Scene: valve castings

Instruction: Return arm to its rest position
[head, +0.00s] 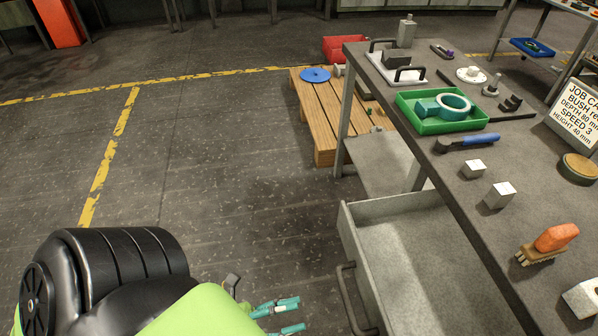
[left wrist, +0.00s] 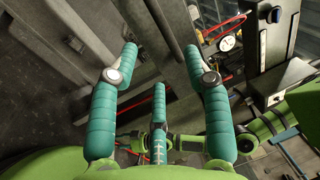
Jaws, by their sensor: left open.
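My left gripper (head: 291,314) is at the bottom of the head view, low over the floor and to the left of the open drawer's handle. Only its teal fingertips show there, past the lime-green arm. In the left wrist view the gripper (left wrist: 160,62) has its teal fingers spread wide, with nothing between them. The fingers appear apart from everything around them. My right gripper is not seen in the head view.
A workbench (head: 440,185) fills the right side, with a green tray (head: 420,127) and several parts on it. Its grey drawer (head: 400,238) stands open with a dark handle (head: 352,298). A wooden pallet (head: 325,128) lies behind. The floor at left is clear.

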